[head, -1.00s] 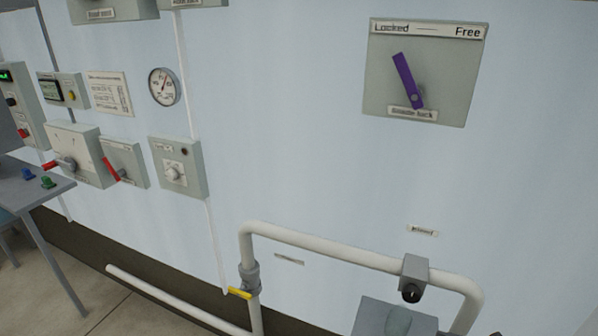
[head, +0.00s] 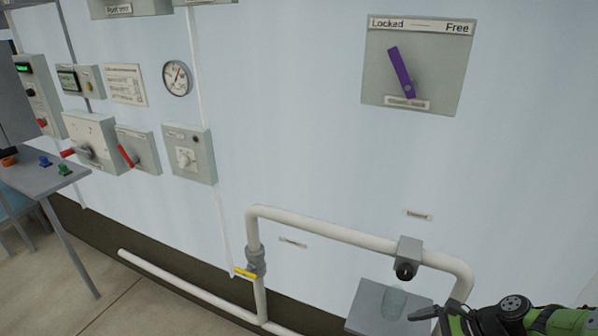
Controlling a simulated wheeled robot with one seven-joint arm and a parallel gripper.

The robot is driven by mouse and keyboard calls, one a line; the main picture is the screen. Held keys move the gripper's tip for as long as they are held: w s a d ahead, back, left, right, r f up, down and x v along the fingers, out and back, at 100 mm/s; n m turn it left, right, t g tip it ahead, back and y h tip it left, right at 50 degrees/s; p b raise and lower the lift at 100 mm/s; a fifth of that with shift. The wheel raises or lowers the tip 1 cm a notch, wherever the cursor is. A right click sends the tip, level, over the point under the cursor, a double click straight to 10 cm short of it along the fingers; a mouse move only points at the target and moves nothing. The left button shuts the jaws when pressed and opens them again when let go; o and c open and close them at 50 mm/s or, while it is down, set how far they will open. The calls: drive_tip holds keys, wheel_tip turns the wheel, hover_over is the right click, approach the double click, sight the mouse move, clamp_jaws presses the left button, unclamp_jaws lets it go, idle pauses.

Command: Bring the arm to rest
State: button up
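My arm shows in the head view at the lower right, green and black, reaching in from the right edge. My gripper (head: 428,314) is at its left end, beside a pale translucent cup (head: 394,302) and close to it in the picture. I cannot tell whether they touch. The gripper is seen from the side and partly cut off, so the gap between its fingers is unclear. The cup stands on a grey shelf (head: 366,306) below a grey block with a black knob (head: 405,270) on the white pipe (head: 330,232).
A panel with a purple lever (head: 401,72) is on the wall, its lever tilted toward Locked. A yellow-handled valve (head: 246,273) sits on the pipe. Control boxes with red levers (head: 128,156) and a gauge (head: 177,78) are at left, near a grey table (head: 38,178).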

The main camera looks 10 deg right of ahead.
drive_tip(key=s+a+r+n+g+h+p, duration=0.1)
drive_tip(key=s+a+r+n+g+h, duration=0.15)
drive_tip(key=a+r+n+h, duration=0.7)
drive_tip(key=s+a+r+n+t, duration=0.1)
drive_tip(key=s+a+r+n, duration=0.4)
drive_tip(key=r, duration=0.2)
drive_tip(key=s+a+r+n+t+y+p, duration=0.1)
drive_tip(key=s+a+r+n+t, duration=0.1)
drive_tip(key=s+a+r+n, duration=0.2)
wheel_tip(320, 180, up, 3)
drive_tip(key=shift+s+a+r+n, duration=0.15)
drive_tip(key=shift+s+a+n, duration=0.25)
drive_tip(key=shift+s+n, duration=0.55)
drive_tip(key=shift+w+t, duration=0.15)
drive_tip(key=shift+t, duration=0.1)
